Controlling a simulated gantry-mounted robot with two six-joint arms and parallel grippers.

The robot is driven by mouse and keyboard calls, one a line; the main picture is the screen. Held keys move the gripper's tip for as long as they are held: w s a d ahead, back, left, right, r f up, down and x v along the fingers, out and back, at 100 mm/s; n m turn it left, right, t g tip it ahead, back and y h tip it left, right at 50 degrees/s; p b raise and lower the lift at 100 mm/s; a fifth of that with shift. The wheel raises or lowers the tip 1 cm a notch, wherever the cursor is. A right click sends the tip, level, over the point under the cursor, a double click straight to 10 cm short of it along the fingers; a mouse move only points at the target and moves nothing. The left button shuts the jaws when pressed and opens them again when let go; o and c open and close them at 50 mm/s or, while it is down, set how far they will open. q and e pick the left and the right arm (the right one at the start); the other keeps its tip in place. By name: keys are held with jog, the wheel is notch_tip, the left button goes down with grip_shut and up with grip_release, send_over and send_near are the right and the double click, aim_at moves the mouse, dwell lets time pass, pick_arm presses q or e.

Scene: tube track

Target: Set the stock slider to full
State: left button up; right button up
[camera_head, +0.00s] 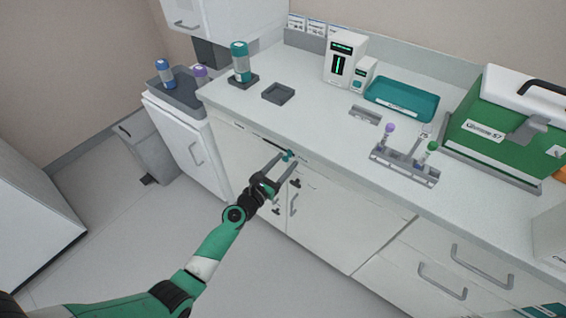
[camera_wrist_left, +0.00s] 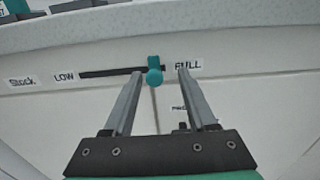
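The stock slider is a dark slot (camera_wrist_left: 108,73) in the cabinet front, just below the counter edge, with a teal knob (camera_wrist_left: 154,76). In the left wrist view the slot runs from a LOW label (camera_wrist_left: 64,77) on the left to a FULL label (camera_wrist_left: 188,64) on the right. The knob is close to the FULL end. My left gripper (camera_wrist_left: 159,74) is open, its two fingers on either side of the knob with visible gaps. In the head view the left gripper (camera_head: 286,157) reaches the teal knob (camera_head: 288,154). My right gripper is out of view.
The counter edge (camera_wrist_left: 230,22) overhangs just above the slider. Cabinet handles (camera_head: 293,205) lie below the gripper. On the counter stand a tube rack (camera_head: 405,168), a teal tray (camera_head: 402,98) and a green case (camera_head: 500,128).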

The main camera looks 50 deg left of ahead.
pick_arm(q)
jog(key=shift+a, duration=0.1)
jog(key=shift+s, duration=0.1)
jog(key=shift+s, duration=0.25)
jog(key=p+v, duration=0.1)
jog(key=v, duration=1)
